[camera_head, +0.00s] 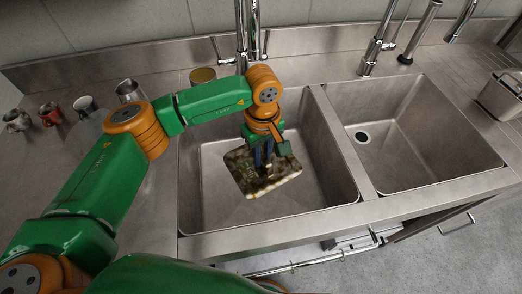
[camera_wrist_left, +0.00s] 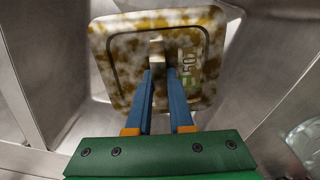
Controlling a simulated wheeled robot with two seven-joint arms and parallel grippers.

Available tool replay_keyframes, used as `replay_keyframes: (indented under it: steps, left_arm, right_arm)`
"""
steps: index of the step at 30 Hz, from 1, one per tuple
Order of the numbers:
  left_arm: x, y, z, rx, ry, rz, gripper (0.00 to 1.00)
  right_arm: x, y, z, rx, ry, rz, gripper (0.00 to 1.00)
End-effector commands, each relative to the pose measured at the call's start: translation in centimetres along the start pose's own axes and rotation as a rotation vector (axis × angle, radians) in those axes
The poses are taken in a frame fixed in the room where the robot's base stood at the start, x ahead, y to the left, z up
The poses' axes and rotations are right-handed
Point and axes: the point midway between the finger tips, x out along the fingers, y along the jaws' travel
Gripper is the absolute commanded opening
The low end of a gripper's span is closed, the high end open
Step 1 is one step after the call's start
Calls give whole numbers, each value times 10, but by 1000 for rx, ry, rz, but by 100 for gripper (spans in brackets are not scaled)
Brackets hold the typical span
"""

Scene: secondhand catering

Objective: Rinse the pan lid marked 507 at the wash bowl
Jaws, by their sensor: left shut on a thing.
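The pan lid (camera_head: 258,182) is a rounded square plate mottled with brown and yellow stains, with a light rim. In the left wrist view the lid (camera_wrist_left: 125,60) shows a raised knob (camera_wrist_left: 156,52) and a greenish label with digits that look like 507, partly blurred. My left gripper (camera_head: 265,168) points down and is shut on the lid's knob between its blue fingers. It holds the lid inside the left sink bowl (camera_head: 205,190); I cannot tell whether the lid touches the bowl's floor. My right gripper is not in view.
A tap (camera_head: 247,40) stands behind the left bowl. A second, empty bowl (camera_head: 425,140) with a drain lies to the right. Several cups and a metal jug (camera_head: 130,91) stand on the left counter. A yellowish round tin (camera_head: 203,75) is behind, and a metal container (camera_head: 500,97) at far right.

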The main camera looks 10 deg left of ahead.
Motion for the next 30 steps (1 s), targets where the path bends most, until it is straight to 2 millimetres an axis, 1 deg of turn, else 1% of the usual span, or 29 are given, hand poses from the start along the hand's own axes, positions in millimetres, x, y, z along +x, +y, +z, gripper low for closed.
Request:
replay_keyframes:
  steps: [1,30]
  left_arm:
    - [12,0,0,0,-1,0,0]
    - [148,0,0,1,-1,1,0]
  right_arm:
    - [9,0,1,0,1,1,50]
    - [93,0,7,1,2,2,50]
